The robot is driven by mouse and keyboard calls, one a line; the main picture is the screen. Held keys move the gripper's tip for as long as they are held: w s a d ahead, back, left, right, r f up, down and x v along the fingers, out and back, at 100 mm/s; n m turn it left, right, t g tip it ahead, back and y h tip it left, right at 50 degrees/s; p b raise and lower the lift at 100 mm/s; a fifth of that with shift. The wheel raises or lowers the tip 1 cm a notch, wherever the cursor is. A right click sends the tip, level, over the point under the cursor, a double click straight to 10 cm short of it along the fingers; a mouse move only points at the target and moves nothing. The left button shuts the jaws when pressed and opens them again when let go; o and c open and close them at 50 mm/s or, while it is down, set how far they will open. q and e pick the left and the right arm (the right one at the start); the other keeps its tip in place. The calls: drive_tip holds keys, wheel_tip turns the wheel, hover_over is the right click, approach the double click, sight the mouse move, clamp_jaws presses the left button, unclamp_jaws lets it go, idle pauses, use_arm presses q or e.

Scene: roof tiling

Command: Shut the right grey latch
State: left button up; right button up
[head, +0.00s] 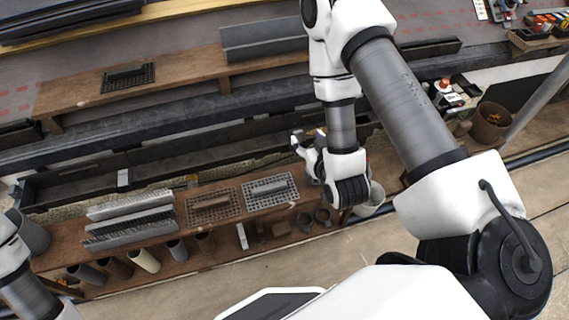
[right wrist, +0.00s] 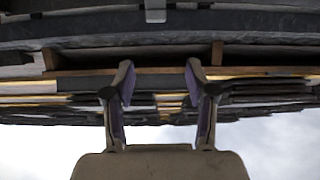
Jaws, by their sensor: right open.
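My right gripper (head: 309,139) is at the gutter in the head view, partly hidden by my own wrist. In the right wrist view its two fingers (right wrist: 160,78) stand wide apart with nothing between them. A small grey piece that looks like a latch (right wrist: 155,11) sits on the dark gutter (right wrist: 60,32) at the top middle of that view, apart from the fingers. Whether it is open or shut is not clear. Another light grey piece (head: 123,178) sits on the gutter at the left in the head view. My left gripper is out of view.
A wooden shelf (head: 75,232) along the near side holds grey grids (head: 271,190), combs (head: 130,218) and pipe pieces (head: 143,260). A bucket (head: 371,203) stands right of my right wrist.

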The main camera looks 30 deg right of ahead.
sight(298, 132)
drive_tip(key=f, duration=0.1)
drive_tip(key=f+b, duration=0.1)
drive_tip(key=f, duration=0.1)
drive_tip(key=shift+w+d+f+b, duration=0.3)
drive_tip(key=shift+w+d+f, duration=0.05)
drive_tip(key=b+x, duration=0.2)
drive_tip(key=b, duration=0.1)
drive_tip(key=shift+w+f, duration=0.1)
drive_tip(key=x, duration=0.3)
drive_tip(key=b+x, duration=0.1)
drive_tip(key=shift+w+d, duration=0.1)
drive_tip(key=shift+w, duration=0.15)
drive_tip(key=shift+w+d, duration=0.1)
drive_tip(key=shift+w, duration=0.3)
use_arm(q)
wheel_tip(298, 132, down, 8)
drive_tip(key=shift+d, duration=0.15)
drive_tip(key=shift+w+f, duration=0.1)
use_arm(e)
drive_tip(key=shift+c, duration=0.3)
clamp_jaws()
